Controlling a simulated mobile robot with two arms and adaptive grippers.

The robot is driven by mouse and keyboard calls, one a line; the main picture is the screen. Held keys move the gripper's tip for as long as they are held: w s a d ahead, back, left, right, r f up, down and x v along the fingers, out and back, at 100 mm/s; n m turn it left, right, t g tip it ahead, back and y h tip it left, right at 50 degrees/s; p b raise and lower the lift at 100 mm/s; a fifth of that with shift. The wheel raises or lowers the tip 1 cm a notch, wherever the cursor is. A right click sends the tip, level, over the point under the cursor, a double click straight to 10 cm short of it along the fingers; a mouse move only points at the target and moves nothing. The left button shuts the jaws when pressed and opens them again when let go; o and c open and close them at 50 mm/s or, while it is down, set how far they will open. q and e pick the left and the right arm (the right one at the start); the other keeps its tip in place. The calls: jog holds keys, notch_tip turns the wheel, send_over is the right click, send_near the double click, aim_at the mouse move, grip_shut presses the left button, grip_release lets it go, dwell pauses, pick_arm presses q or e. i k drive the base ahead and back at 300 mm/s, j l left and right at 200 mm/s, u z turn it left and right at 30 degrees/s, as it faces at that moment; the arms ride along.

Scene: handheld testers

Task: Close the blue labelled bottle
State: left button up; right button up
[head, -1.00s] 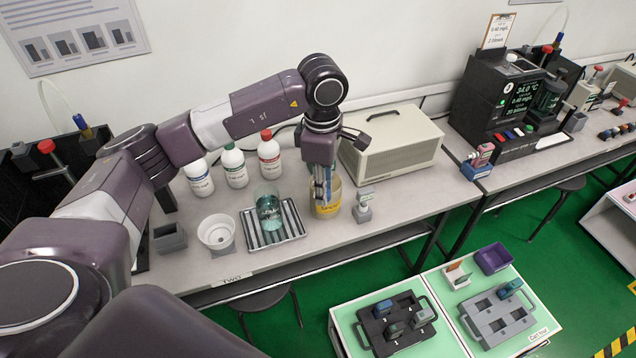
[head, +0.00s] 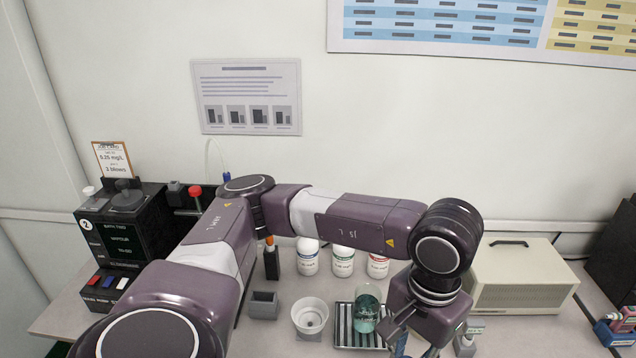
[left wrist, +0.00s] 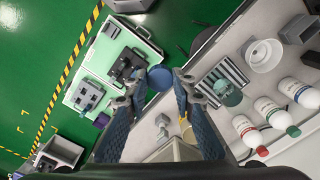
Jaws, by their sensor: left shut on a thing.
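The blue labelled bottle (head: 307,257) is white and stands upright on the bench behind my left arm, at the left of a row of bottles. My arm hides its top in the head view. In the left wrist view the bottle (left wrist: 300,91) stands at the right and shows no coloured cap. My left gripper (left wrist: 160,82) is shut on a round blue cap (left wrist: 160,76). In the head view the gripper (head: 403,346) is at the bottom edge, right of the bottles, with the cap out of sight. My right gripper is not in view.
A green labelled bottle (head: 343,262) and a red labelled bottle (head: 378,266) stand beside the blue labelled one. In front are a white bowl (head: 310,315), a grey holder (head: 263,305) and a ridged tray (head: 345,335) with a teal beaker (head: 366,310). A beige box (head: 520,280) stands right.

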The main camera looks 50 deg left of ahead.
aim_at(307, 249)
jog(key=u, duration=1.25)
jog(key=i+j, duration=0.25)
jog(key=j, duration=0.15)
jog(key=i+j, duration=0.25)
jog(key=j, duration=0.15)
jog(key=i+j, duration=0.2)
jog(key=j, duration=0.25)
jog(key=i+j, duration=0.25)
jog(key=j, duration=0.15)
jog(key=k+z, duration=0.15)
jog(key=i+u, duration=0.15)
